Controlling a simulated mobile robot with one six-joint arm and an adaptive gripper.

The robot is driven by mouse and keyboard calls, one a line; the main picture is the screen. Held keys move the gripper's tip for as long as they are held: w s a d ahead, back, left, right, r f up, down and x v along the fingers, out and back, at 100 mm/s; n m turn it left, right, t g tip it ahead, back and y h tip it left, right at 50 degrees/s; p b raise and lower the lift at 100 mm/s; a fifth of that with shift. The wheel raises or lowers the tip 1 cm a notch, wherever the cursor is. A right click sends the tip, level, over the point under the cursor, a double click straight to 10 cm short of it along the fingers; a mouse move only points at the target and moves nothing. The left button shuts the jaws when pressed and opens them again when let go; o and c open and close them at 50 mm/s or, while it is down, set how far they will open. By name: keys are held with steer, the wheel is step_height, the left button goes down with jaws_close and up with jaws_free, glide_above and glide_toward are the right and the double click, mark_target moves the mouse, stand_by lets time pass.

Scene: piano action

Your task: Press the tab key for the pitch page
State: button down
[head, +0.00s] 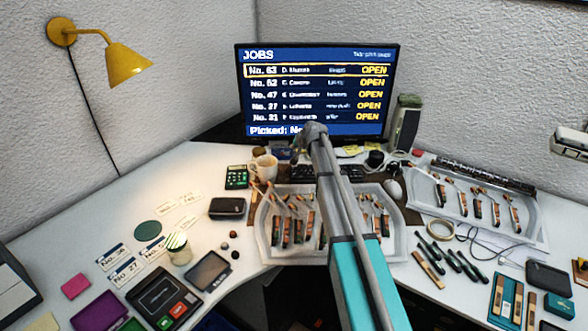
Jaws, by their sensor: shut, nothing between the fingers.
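The monitor (318,92) stands at the back and shows a JOBS page. Its row No. 63 is framed in yellow, and several rows read OPEN. A small line at its top right is too blurred to read surely. A "Picked: No" line at the bottom is partly covered by my arm. The dark keyboard (301,172) lies below the monitor, with its middle hidden behind my arm. Its single keys, the tab key among them, are too small to make out. My arm reaches from the bottom up across the keyboard; my gripper is hidden behind it.
A mug (265,167) stands left of the keyboard, and a mouse (393,189) lies to the right. A tray (262,238) with several wooden parts lies in front. A speaker (405,124) stands right of the monitor. A calculator (237,177) lies further left.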

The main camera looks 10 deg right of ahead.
mark_target(292, 166)
steer(key=shift+s+a+r+p, duration=0.15)
steer(key=shift+s+r+p, duration=0.8)
steer(key=shift+r+p, duration=0.3)
steer(key=shift+f, duration=0.2)
step_height(292, 166, down, 8)
steer(key=b, duration=0.9)
steer(key=shift+f, duration=0.25)
steer(key=shift+f+b, duration=0.7)
steer(key=shift+f, duration=0.05)
stand_by(1.7)
steer(key=shift+r, duration=0.2)
steer(key=shift+r+p, duration=0.6)
steer(key=shift+p, duration=0.2)
steer(key=shift+r, duration=0.1)
